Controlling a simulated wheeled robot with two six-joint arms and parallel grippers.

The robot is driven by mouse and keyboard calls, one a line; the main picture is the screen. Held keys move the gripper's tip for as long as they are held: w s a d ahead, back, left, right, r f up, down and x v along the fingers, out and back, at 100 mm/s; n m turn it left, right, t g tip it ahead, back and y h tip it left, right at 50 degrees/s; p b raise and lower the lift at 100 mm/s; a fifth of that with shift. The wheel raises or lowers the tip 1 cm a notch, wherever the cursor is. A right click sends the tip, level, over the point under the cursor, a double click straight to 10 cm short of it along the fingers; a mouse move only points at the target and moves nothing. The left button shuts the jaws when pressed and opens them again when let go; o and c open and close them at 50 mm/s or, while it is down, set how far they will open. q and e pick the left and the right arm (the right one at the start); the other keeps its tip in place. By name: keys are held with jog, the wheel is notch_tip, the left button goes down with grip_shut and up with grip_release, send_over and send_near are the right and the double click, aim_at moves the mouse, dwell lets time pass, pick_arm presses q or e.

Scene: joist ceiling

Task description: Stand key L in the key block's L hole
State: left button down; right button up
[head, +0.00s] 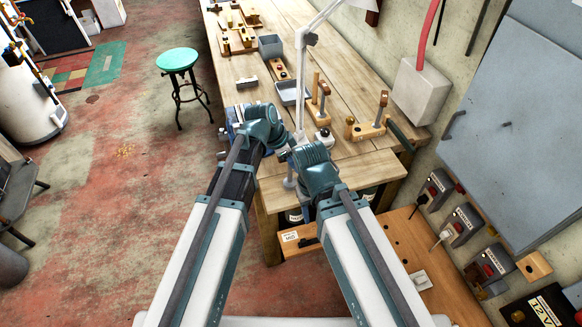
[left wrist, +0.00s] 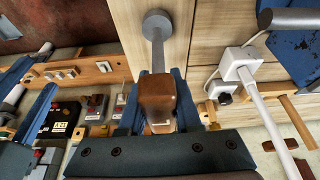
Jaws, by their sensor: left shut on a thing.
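In the left wrist view my left gripper (left wrist: 158,78) is shut on a brown-handled key (left wrist: 156,97). The handle is a smooth brown block between the two blue fingers. A grey shaft runs from it to a round grey end (left wrist: 157,22) over pale wood planks. No letter can be read on it. In the head view my left arm reaches over the bench's near end, and its fingers and the key are hidden. My right arm lies beside it, its fingers not visible. Wooden blocks with upright pieces (head: 370,129) stand on the bench, but I cannot tell which is the key block.
The wooden bench (head: 345,75) carries a white lamp (head: 303,70), grey trays (head: 291,92) and wooden fixtures at the far end. A wooden shelf (head: 400,228) with several boxed adapters is at the lower right. A green stool (head: 177,60) stands left on open floor.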

notch_tip(320, 180, up, 16)
jog(key=p, duration=1.5)
jog(key=shift+f, duration=0.2)
dwell(1.0)
jog(key=shift+r, duration=0.1)
notch_tip(320, 180, up, 5)
jog(key=p, duration=0.5)
dwell(0.4)
